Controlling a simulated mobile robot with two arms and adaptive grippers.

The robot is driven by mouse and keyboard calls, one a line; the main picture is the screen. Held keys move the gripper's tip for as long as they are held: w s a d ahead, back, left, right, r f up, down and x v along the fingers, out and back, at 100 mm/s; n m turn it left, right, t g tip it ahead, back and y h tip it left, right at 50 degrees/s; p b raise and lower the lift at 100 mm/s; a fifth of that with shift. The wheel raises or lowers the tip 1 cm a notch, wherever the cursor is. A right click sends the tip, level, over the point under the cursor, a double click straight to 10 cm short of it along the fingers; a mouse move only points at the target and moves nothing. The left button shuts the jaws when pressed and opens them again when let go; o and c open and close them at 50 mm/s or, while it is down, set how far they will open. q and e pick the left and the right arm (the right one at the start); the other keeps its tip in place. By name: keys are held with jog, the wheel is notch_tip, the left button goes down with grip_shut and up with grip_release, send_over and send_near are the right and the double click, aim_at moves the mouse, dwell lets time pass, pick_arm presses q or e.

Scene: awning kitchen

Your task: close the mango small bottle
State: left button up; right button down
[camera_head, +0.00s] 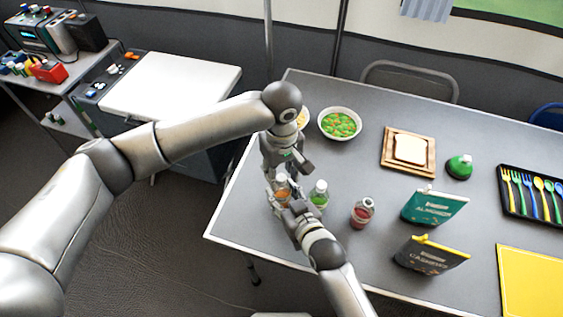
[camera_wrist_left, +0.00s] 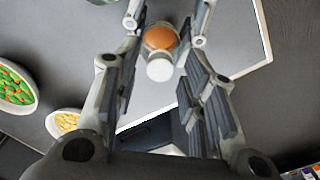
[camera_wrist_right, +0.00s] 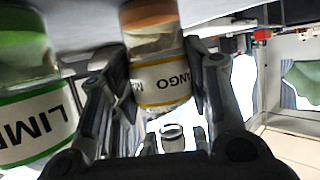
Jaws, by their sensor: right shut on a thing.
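The mango small bottle (camera_head: 283,187), with orange contents, stands near the table's left edge in the head view. My right gripper (camera_head: 291,208) is shut around its body; the right wrist view shows the bottle's label (camera_wrist_right: 160,80) between the fingers. My left gripper (camera_head: 285,168) points down from above. Its fingers are apart, and the bottle (camera_wrist_left: 160,38) with a round white cap (camera_wrist_left: 160,70) shows between them, with gaps on both sides. Whether the cap is fully seated cannot be told.
A lime bottle (camera_head: 319,194) stands close to the right of the mango bottle. A red bottle (camera_head: 362,211), an almonds bag (camera_head: 433,206) and a cashews bag (camera_head: 431,255) stand further right. A bowl (camera_head: 340,124) lies behind. The table's left edge is close.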

pick_arm(q)
jog(key=shift+f, duration=0.3)
grip_shut()
